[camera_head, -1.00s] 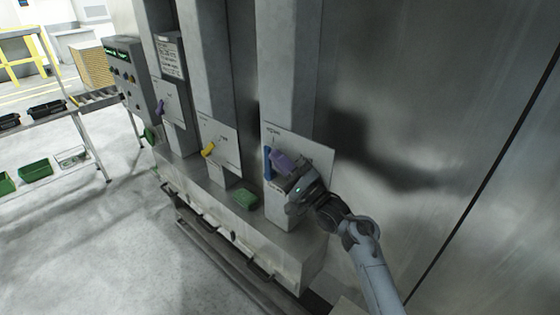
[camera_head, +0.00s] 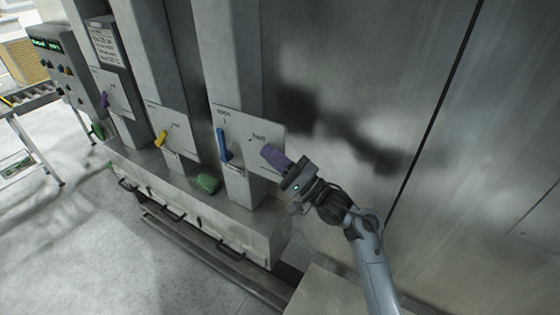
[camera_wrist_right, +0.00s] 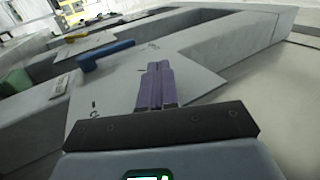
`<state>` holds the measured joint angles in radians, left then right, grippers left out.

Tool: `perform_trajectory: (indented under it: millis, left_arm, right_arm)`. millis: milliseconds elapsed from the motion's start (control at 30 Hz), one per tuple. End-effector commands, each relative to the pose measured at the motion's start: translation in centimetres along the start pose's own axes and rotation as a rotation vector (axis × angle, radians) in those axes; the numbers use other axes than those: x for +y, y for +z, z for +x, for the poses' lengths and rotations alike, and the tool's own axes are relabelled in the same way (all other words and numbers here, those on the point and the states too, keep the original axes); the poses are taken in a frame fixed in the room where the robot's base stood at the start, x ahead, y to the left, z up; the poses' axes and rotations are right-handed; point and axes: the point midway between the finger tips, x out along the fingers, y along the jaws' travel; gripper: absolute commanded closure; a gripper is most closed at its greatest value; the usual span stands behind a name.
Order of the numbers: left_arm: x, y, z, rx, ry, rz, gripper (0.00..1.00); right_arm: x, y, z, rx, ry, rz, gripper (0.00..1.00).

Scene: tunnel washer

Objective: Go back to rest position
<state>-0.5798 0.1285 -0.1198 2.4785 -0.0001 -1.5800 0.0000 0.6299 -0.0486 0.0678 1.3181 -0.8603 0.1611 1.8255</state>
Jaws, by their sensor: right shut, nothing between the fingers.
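My right gripper (camera_head: 273,156) has purple fingers, pressed together and empty. It is to the right of the blue lever (camera_head: 223,146), apart from it, in front of the right edge of the white label plate (camera_head: 264,132). My left gripper is not in view.
A yellow lever (camera_head: 161,137) and a purple lever (camera_head: 103,100) sit on the columns further left. A green object (camera_head: 208,184) lies on the ledge. A control panel (camera_head: 60,62) stands at far left. A large metal wall (camera_head: 390,75) is behind my right arm.

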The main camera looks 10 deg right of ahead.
Motion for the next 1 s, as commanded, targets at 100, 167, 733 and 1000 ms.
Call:
perform_trajectory:
  millis: [100,167,733,1000]
  left_arm:
    - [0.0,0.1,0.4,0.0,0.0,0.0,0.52]
    - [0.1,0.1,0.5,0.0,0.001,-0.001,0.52]
    - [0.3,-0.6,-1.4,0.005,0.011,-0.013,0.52]
    - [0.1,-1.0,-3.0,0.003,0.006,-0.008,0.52]
  right_arm:
    - [-0.4,0.0,-1.2,0.001,0.001,-0.001,1.0]
    - [-0.7,0.0,-1.5,0.0,0.0,-0.001,1.0]
    - [13.6,5.6,-14.7,0.107,0.229,0.177,1.0]
    - [19.3,12.8,-27.4,0.26,0.651,-0.018,1.0]
